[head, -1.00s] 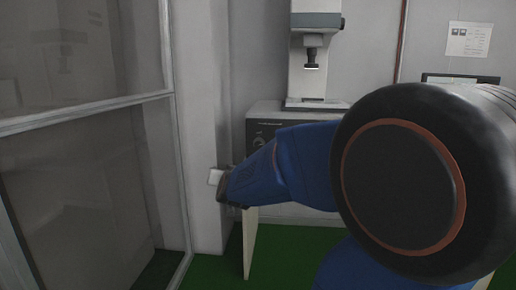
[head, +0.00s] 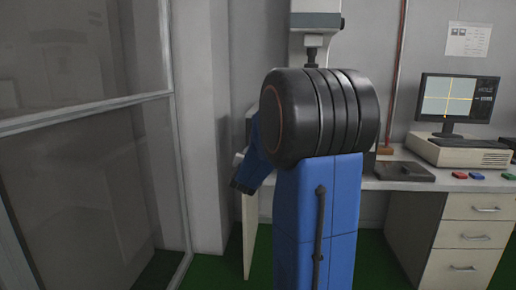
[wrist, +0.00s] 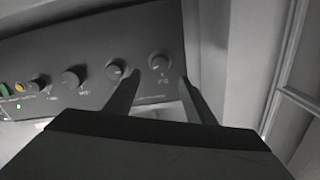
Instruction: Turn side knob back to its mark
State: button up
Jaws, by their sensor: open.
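In the wrist view, a dark control panel (wrist: 75,40) carries a row of several knobs. The rightmost knob (wrist: 160,61) appears between my gripper's fingertips (wrist: 160,78), with a finger to each side. The fingers are open, and nothing is held between them. I cannot tell whether they are touching the knob. A second round knob (wrist: 116,70) is just left of the left finger. The knobs' pointers and printed marks are too small to read. In the head view my arm hides the panel and the fingers.
Darker knobs (wrist: 72,79) and coloured buttons (wrist: 18,87) continue along the panel. A pale wall (wrist: 230,50) is close on the right. In the head view a glass partition (head: 90,150) stands left, and a desk with a monitor (head: 455,98) and drawers (head: 470,235) stands right.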

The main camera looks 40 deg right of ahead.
jog(key=x, duration=1)
jog(key=shift+a, duration=0.1)
jog(key=c, duration=1.1)
jog(key=shift+o, duration=0.2)
jog(key=shift+n, duration=0.3)
